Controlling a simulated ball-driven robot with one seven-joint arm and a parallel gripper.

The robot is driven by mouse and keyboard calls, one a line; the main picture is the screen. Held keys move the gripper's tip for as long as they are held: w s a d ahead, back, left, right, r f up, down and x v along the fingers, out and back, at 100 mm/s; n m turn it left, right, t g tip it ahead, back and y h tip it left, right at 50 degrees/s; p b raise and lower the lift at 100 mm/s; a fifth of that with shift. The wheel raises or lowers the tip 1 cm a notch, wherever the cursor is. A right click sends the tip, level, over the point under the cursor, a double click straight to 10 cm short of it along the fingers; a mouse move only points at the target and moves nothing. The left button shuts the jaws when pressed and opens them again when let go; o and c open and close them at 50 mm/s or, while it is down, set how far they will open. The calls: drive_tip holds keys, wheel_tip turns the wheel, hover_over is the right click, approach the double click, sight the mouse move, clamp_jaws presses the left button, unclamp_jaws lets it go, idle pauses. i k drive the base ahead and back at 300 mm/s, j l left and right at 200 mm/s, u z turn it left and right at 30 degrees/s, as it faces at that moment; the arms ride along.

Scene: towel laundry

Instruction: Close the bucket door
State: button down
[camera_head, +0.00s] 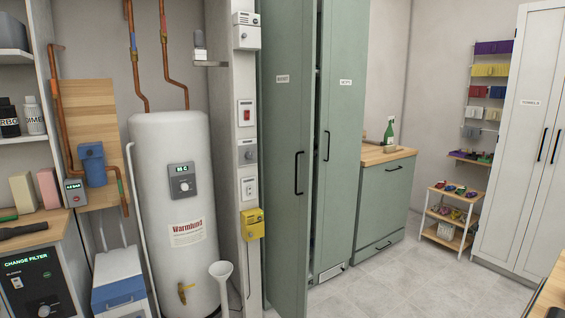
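The tall green cabinet has two doors, each with a small label and a black handle. The left door (285,130), whose label is small and seems to read "BUCKET", stands ajar, swung out toward me. Its handle (299,173) is near its right edge. A dark narrow gap shows between it and the right door (343,190), labelled apparently "MOPS". The right door's handle (327,145) is near its left edge. The lower end of the left door runs to the bottom of the picture. The cabinet's inside is mostly hidden. My gripper is not in view.
Left of the cabinet are a wall post (247,190) with switches and a white water heater (174,220). A white funnel (221,273) stands before the heater. A low green cabinet (384,205) stands on the right. The tiled floor (400,285) before it is clear.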

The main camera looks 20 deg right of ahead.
sight(288, 29)
drive_tip(key=i+l+z, duration=0.1)
drive_tip(key=i+l, duration=0.3)
drive_tip(key=i+l+z, duration=0.15)
drive_tip(key=i+l, duration=0.2)
drive_tip(key=i, duration=0.2)
drive_tip(key=j, duration=0.5)
drive_tip(key=i+j, duration=0.15)
drive_tip(key=j, duration=0.3)
drive_tip(key=i+j+z, duration=0.1)
drive_tip(key=i+j, duration=0.65)
drive_tip(key=j, duration=0.15)
